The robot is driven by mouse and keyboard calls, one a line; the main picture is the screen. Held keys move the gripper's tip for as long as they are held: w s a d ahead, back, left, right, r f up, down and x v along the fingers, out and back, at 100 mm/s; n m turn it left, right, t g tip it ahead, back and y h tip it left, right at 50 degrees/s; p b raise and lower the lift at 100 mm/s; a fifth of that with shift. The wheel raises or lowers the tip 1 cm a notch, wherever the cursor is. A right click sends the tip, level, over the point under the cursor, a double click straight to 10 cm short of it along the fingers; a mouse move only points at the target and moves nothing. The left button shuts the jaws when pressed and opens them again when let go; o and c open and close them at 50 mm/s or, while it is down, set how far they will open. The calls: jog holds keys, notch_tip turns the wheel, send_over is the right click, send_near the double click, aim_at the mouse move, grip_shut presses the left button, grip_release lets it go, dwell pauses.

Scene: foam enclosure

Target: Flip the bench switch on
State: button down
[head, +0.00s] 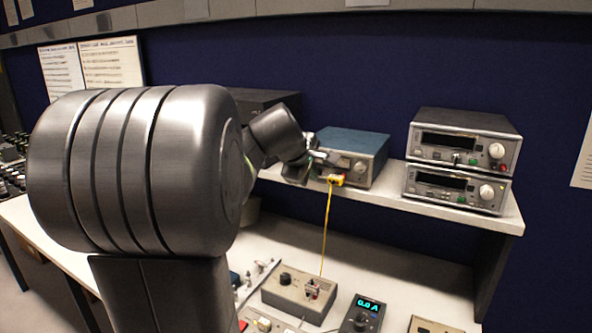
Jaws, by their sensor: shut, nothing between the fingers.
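My gripper (318,166) is shut and empty. It is at shelf height, in front of the blue-topped instrument (352,144), close to a yellow plug (336,180); I cannot tell whether it touches either. A yellow cable (326,230) hangs from the plug to a grey box (285,299) on the bench. This box has a black knob and small fittings on top. A pale box (264,326) at the bottom edge carries small controls and is cut off. I cannot tell which part is the bench switch or its position.
Two stacked instruments (461,158) stand at the right end of the white shelf (440,208). A meter reading 0.0 A (364,310) sits at the front of the bench. Bare bench (420,280) lies to the right. My arm hides much of the left side.

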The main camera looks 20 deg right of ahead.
jog(key=shift+w+d, duration=0.15)
jog(key=shift+d, duration=0.05)
jog(key=shift+w+d+f, duration=0.1)
jog(key=shift+f, duration=0.05)
jog(key=shift+r, duration=0.2)
dwell(0.4)
jog(key=shift+r+p, duration=0.65)
jog(key=shift+p, duration=0.15)
